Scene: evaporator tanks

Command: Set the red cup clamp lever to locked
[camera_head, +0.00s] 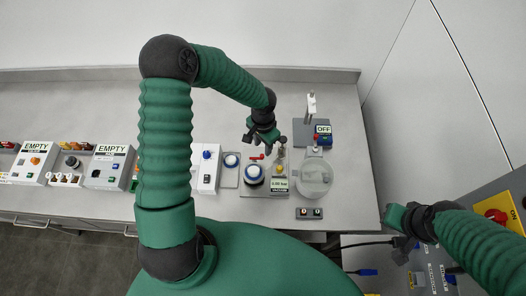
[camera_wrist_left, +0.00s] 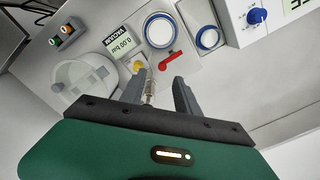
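The red lever (camera_head: 257,157) lies beside a round white cup with a blue rim (camera_head: 253,173) on a grey base plate. In the left wrist view the red lever (camera_wrist_left: 168,60) lies just beyond my fingertips, near the blue-rimmed cup (camera_wrist_left: 160,29). My left gripper (camera_head: 265,141) is above the back of this plate, close to the lever. In the left wrist view its two fingers (camera_wrist_left: 158,82) stand apart, and neither visibly touches the lever. A thin metallic rod (camera_wrist_left: 149,88) shows between them. My right gripper (camera_head: 402,232) is at the lower right, away from the lever; its fingers are unclear.
A yellow knob (camera_wrist_left: 138,66) and a vacuum display (camera_wrist_left: 120,41) stand beside the lever. A clear round vessel (camera_head: 314,178) and a stand with an OFF sign (camera_head: 323,130) are to the right. Boxes marked EMPTY (camera_head: 108,166) stand at left. The bench's back strip is clear.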

